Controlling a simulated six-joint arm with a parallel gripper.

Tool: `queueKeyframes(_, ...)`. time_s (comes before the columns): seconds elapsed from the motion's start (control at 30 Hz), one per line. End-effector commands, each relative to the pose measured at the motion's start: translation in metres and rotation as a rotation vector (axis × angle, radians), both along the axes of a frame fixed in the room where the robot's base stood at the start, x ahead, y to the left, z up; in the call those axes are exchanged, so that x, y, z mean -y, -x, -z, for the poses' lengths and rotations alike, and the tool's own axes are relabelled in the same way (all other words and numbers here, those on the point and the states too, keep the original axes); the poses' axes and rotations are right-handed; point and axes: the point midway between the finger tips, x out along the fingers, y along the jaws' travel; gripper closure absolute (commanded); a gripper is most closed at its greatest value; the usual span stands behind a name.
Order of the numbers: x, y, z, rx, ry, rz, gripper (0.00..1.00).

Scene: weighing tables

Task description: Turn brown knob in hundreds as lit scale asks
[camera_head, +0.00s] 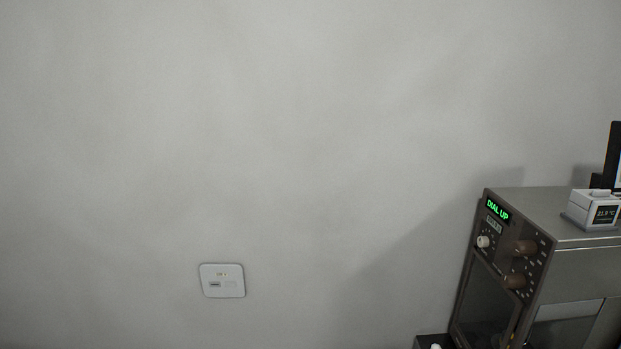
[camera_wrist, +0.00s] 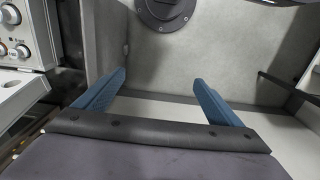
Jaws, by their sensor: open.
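The scale (camera_head: 575,260) is a grey box at the right edge of the head view. Its lit green display (camera_head: 497,210) reads "DIAL UP". Two brown knobs show on its side panel, an upper one (camera_head: 525,247) and a lower one (camera_head: 515,281). A small white knob (camera_head: 483,241) sits left of them. The markings around the knobs are too small to read. My gripper (camera_wrist: 155,88) shows only in the wrist view. Its two blue fingers are apart with nothing between them.
A small white device (camera_head: 592,208) reading about 21.3 °C stands on the scale's top. A white wall plate (camera_head: 222,281) is on the bare grey wall. In the wrist view, a panel with silver knobs (camera_wrist: 20,35) is at upper left and a dark round fitting (camera_wrist: 165,10) at the top.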

Motion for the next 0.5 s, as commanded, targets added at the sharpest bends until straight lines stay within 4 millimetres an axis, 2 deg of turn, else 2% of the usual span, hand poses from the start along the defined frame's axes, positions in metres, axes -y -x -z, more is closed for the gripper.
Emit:
queueKeyframes(0.03,0.000,0.000,0.000,0.000,0.000,0.000,0.24)
queueKeyframes(0.17,-0.001,0.000,0.003,-0.003,0.000,-0.004,0.55)
queueKeyframes(0.27,-0.002,0.005,0.011,-0.033,0.000,-0.007,0.55)
queueKeyframes(0.4,-0.003,0.021,0.033,-0.125,0.001,-0.015,0.55)
queueKeyframes(0.47,-0.004,0.020,0.042,-0.159,0.001,-0.019,0.55)
queueKeyframes(0.5,-0.005,0.013,0.048,-0.172,0.002,-0.021,0.55)
